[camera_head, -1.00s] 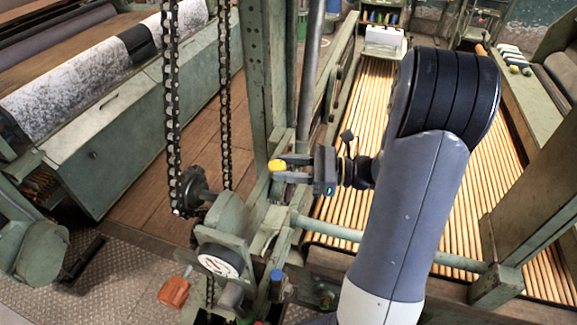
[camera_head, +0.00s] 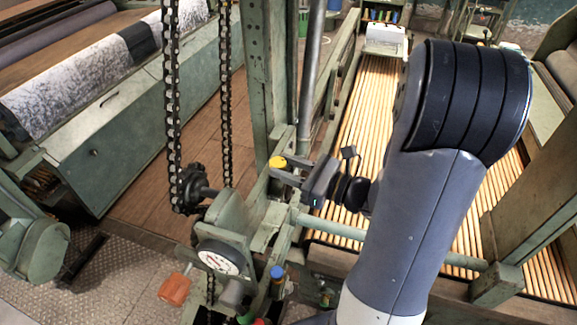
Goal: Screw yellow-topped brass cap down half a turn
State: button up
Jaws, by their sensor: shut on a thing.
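The yellow-topped cap (camera_head: 277,162) sits beside the green upright post, left of my arm. Only its yellow top shows clearly; its brass side is mostly hidden. My gripper (camera_head: 283,170) reaches in from the right with its fingers around the cap, shut on it. The gripper body tilts, with its right end higher in the picture than its fingers' line suggests. The thread and whatever lies under the cap are hidden.
A blue-topped cap (camera_head: 277,272) stands lower down, near a white dial gauge (camera_head: 219,258) and an orange block (camera_head: 174,290). Hanging chains (camera_head: 172,110) and a sprocket are to the left. The green post (camera_head: 262,80) stands close behind my gripper.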

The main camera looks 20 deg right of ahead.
dwell(0.3)
jog(key=o, duration=0.7)
jog(key=shift+d, duration=0.1)
jog(key=b+v, duration=0.1)
jog(key=v, duration=0.9)
jog(key=shift+s+d+b, duration=0.15)
jog(key=shift+s+b, duration=0.2)
jog(key=shift+b, duration=0.05)
